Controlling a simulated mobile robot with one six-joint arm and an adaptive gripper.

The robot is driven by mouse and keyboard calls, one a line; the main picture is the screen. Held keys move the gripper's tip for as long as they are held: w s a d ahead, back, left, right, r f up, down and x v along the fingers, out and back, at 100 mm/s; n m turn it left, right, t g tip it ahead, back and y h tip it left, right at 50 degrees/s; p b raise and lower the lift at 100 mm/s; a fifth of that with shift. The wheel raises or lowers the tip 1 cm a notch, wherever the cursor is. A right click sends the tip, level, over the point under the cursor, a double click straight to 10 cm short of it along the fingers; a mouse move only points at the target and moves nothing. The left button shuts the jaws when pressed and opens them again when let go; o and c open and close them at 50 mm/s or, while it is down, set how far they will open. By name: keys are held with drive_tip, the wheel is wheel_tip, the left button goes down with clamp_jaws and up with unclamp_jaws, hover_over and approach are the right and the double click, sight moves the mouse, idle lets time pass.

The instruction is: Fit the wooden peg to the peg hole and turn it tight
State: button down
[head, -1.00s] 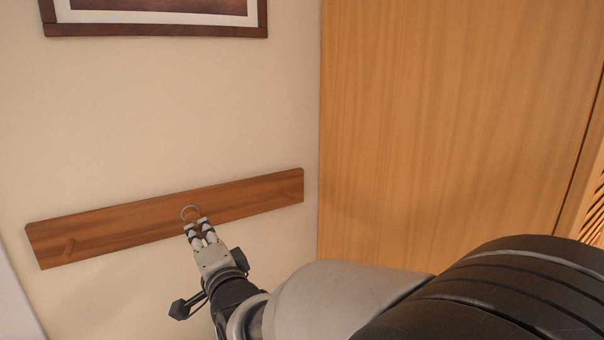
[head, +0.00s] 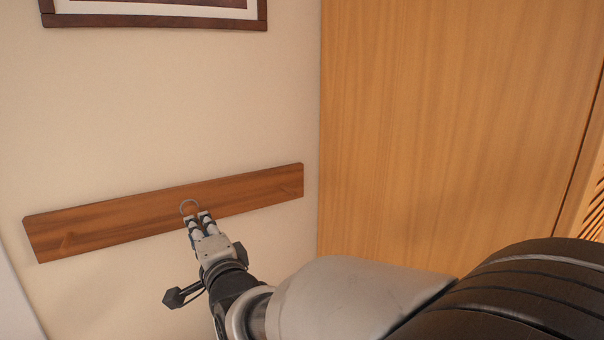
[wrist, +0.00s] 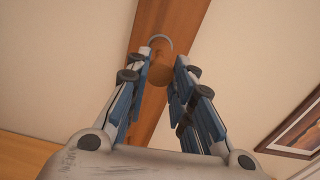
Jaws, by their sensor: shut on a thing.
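The wooden peg (wrist: 160,72) is between my gripper's fingers in the wrist view, and its round end faces the camera. My gripper (head: 199,216) is shut on it, just in front of the wooden rail on the wall (head: 120,218). The rail also shows in the wrist view (wrist: 165,18). A grey ring (head: 188,204) marks the peg hole on the rail. It shows just beyond the peg in the wrist view (wrist: 160,39). The peg's far end is hidden, so I cannot tell whether it is in the hole.
A tall wooden panel (head: 440,130) stands to the right. A framed picture (head: 155,20) hangs above. The wall between is bare.

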drive_tip(key=shift+r+m+b, duration=0.15)
drive_tip(key=shift+m+b, duration=0.8)
drive_tip(key=shift+m, duration=0.15)
drive_tip(key=shift+r+m+b, duration=0.15)
drive_tip(key=shift+m+b, duration=0.8)
drive_tip(key=shift+m, duration=0.15)
drive_tip(key=shift+m+b, duration=2.25)
drive_tip(key=shift+m, duration=0.75)
drive_tip(key=m, duration=0.3)
drive_tip(key=c, duration=1.8)
unclamp_jaws()
drive_tip(key=shift+o, duration=1.1)
drive_tip(key=shift+w+f, duration=0.2)
drive_tip(key=shift+o, duration=1.3)
drive_tip(key=shift+f, duration=0.1)
